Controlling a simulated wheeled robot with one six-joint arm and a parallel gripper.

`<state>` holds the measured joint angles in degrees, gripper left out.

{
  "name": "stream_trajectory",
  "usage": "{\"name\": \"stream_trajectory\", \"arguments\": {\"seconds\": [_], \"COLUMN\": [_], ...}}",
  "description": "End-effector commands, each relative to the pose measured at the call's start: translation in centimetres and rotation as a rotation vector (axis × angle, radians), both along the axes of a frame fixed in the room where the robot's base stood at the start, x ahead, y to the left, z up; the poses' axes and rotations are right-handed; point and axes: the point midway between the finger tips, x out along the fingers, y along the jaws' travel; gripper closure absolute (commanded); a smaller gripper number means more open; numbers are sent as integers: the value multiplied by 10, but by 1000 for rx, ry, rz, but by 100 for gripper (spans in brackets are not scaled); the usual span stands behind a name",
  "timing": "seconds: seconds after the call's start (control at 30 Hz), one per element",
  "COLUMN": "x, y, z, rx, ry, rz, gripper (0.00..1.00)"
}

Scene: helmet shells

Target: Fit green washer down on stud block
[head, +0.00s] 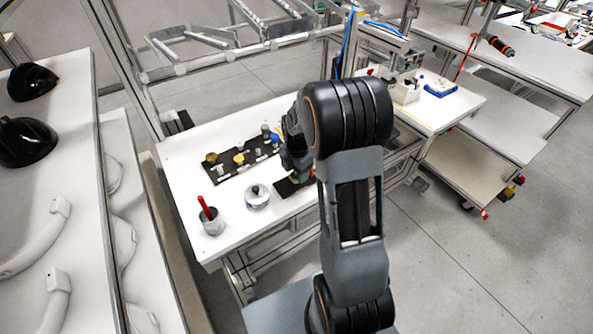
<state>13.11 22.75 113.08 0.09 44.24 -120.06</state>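My gripper (296,162) is low over the white table, partly hidden behind my own arm. A small patch of green (304,177) shows at its tip and may be the green washer. I cannot tell whether it is held. A dark flat piece (286,188) lies on the table just below the gripper. It may be the stud block or its base, but its right part is hidden by my arm. The fingers are too small and covered to show whether they are open or shut.
A black tray (229,177) with several small parts lies left of the gripper. A white and metal pot (257,197) and a grey cup (211,226) with a red stick stand at the front left. Black helmet shells (27,142) lie on the far left table.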

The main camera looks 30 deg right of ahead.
Motion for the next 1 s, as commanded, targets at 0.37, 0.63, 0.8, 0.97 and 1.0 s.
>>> {"name": "stream_trajectory", "arguments": {"seconds": [0.37,0.63,0.8,0.97,1.0], "x": [1,1,1,1,1], "y": [0,0,0,0,0], "z": [4,48,83,110,116], "rx": [0,-1,-1,-1,-1], "ry": [-2,-6,-4,-4,-3], "rz": [0,0,0,0,0], "gripper": [36,36,36,36,36]}}
